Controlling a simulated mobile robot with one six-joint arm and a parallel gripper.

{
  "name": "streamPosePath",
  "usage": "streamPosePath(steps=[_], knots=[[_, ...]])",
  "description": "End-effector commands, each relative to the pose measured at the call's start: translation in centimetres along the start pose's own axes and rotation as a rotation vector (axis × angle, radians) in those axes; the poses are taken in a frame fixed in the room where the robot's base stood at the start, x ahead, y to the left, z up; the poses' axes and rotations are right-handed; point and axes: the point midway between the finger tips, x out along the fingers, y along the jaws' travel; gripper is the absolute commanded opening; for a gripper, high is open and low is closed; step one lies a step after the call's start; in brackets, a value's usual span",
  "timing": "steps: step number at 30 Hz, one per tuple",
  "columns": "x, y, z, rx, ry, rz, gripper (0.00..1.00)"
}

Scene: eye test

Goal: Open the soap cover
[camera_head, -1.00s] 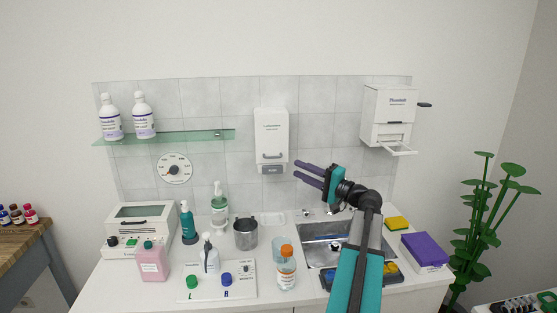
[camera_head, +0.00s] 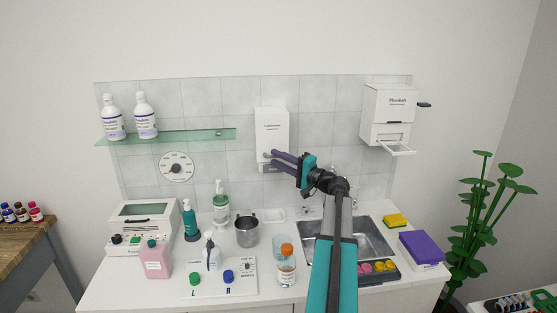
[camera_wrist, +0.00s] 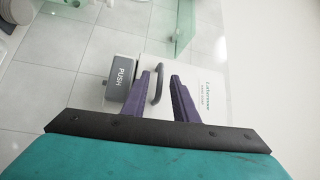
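The white soap dispenser (camera_head: 272,125) is mounted on the tiled wall in the middle of the head view. It also shows in the wrist view (camera_wrist: 195,83), lying sideways, with a dark curved handle (camera_wrist: 158,84) on its front cover and a grey PUSH bar (camera_wrist: 122,78) at its lower end. The cover looks closed. My gripper (camera_head: 270,158) is at the lower front of the dispenser. In the wrist view its two purple fingers (camera_wrist: 167,75) are apart, with the handle showing between them, close to the left finger. Whether they touch the handle I cannot tell.
A glass shelf (camera_head: 200,135) with two bottles is at the left. A white box dispenser (camera_head: 388,115) hangs at the right. Below are a steel sink (camera_head: 370,238), a metal cup (camera_head: 247,235) and an orange-capped bottle (camera_head: 287,270) on the counter. Air before the wall is free.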

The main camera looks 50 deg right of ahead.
Motion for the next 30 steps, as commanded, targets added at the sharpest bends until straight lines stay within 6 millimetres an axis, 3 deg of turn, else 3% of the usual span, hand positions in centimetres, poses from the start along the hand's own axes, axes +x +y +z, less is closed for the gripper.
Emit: streamPosePath(steps=[5, 10, 30], knots=[[-0.04, 0.02, -0.02, 0.0, 0.0, 0.0, 0.26], [-0.07, 0.02, -0.04, 0.0, 0.001, 0.0, 0.0], [-0.17, 0.05, -0.1, 0.0, 0.002, 0.001, 0.0]])
